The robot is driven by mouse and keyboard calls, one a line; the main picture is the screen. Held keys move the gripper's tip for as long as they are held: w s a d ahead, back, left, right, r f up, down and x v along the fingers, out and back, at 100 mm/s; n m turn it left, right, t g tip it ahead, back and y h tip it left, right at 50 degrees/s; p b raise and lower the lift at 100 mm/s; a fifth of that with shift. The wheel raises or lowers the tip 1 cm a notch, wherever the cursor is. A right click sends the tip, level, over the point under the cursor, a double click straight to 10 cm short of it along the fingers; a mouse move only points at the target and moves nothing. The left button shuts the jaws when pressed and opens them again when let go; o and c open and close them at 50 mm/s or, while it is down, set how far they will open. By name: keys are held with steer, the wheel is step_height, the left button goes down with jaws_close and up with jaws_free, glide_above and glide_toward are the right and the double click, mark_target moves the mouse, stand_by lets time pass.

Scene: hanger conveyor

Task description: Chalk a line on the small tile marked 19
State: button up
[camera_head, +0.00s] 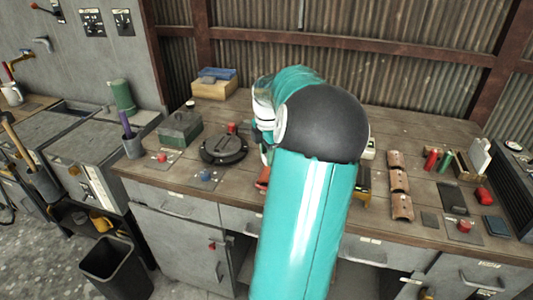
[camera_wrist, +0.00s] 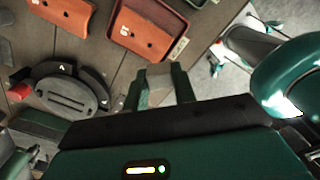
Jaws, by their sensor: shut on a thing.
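My gripper (camera_wrist: 158,84) shows in the wrist view, its two green fingers shut on a small pale block (camera_wrist: 160,70). I cannot tell whether this block is the chalk. In the head view my teal arm hides the gripper. Small flat tiles lie on the bench's right part: a dark grey one (camera_head: 429,220) and a blue one (camera_head: 496,226). The wrist view shows terracotta pieces, one at upper left (camera_wrist: 66,12) and one above the fingers (camera_wrist: 148,27), apart from the gripper.
The wooden bench (camera_head: 430,118) carries a round black device (camera_head: 224,149), also in the wrist view (camera_wrist: 66,96), a green-grey box (camera_head: 180,128) and a column of curved terracotta pieces (camera_head: 399,182). Red and green cylinders (camera_head: 431,160) stand farther right. The bench's back right is clear.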

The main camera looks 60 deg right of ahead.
mark_target(267, 178)
steer(key=shift+f, duration=2.6)
steer(key=shift+f, duration=0.65)
steer(key=shift+d, duration=0.15)
steer(key=shift+w+d, duration=0.15)
steer(key=shift+d, duration=0.5)
steer(key=shift+a, duration=0.1)
steer(key=shift+a, duration=0.7)
steer(key=shift+d, duration=0.1)
steer(key=shift+d+f, duration=0.1)
steer(key=shift+d, duration=0.6)
